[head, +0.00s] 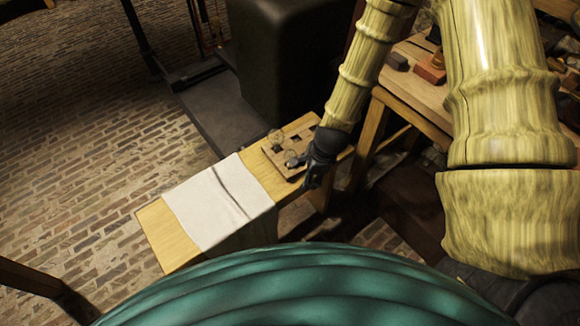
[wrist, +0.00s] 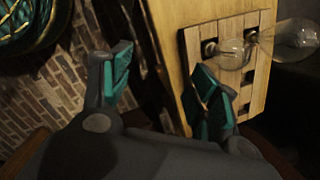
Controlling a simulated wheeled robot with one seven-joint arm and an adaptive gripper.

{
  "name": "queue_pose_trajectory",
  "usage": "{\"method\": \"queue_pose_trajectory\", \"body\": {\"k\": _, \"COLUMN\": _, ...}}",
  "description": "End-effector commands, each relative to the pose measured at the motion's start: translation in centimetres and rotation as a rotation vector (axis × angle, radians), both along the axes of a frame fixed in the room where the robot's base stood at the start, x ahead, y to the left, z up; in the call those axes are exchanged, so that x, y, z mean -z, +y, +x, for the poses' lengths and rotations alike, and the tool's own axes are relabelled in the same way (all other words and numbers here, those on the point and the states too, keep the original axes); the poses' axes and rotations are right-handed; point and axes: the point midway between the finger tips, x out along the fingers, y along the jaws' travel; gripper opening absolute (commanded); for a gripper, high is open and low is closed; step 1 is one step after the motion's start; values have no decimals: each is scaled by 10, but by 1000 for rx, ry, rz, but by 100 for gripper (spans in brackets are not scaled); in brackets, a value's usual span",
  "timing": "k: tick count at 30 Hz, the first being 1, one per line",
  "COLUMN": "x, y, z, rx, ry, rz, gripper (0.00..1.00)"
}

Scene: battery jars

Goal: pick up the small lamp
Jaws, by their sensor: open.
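Two clear glass lamps are at a wooden board with square holes (head: 302,126) on a narrow bench. In the wrist view one lamp (wrist: 230,53) is over the board's upper part. The other lamp (wrist: 297,38) is at the right and looks larger there. In the head view one lamp (head: 291,158) is close to my gripper and one (head: 276,137) is farther off; I cannot tell surely which is the small one. My gripper (head: 309,178) is open and empty at the board's near edge. In the wrist view its right finger overlaps the board, apart from both lamps.
A white cloth (head: 215,205) lies across the bench (head: 157,228), left of the board. A dark rounded block (head: 283,60) stands behind the bench. A wooden table (head: 420,87) with small items is at the right. Brick floor is open at the left.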

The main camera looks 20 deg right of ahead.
Motion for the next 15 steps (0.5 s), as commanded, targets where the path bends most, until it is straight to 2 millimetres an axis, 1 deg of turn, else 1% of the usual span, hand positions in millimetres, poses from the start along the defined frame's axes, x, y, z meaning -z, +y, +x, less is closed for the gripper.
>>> {"method": "queue_pose_trajectory", "body": {"k": 1, "x": -4, "y": 0, "z": 18, "rx": 95, "ry": -8, "rz": 38, "gripper": 61}}
{"method": "queue_pose_trajectory", "body": {"k": 3, "x": -15, "y": 3, "z": 37, "rx": 228, "ry": -3, "rz": 92, "gripper": 61}}
{"method": "queue_pose_trajectory", "body": {"k": 6, "x": -30, "y": 4, "z": 59, "rx": 387, "ry": 6, "rz": 161, "gripper": 61}}
{"method": "queue_pose_trajectory", "body": {"k": 10, "x": -44, "y": 6, "z": 77, "rx": 524, "ry": 19, "rz": 227, "gripper": 61}}
{"method": "queue_pose_trajectory", "body": {"k": 13, "x": -51, "y": 7, "z": 84, "rx": 578, "ry": 27, "rz": 254, "gripper": 61}}
{"method": "queue_pose_trajectory", "body": {"k": 15, "x": -50, "y": 8, "z": 87, "rx": 596, "ry": 31, "rz": 263, "gripper": 61}}
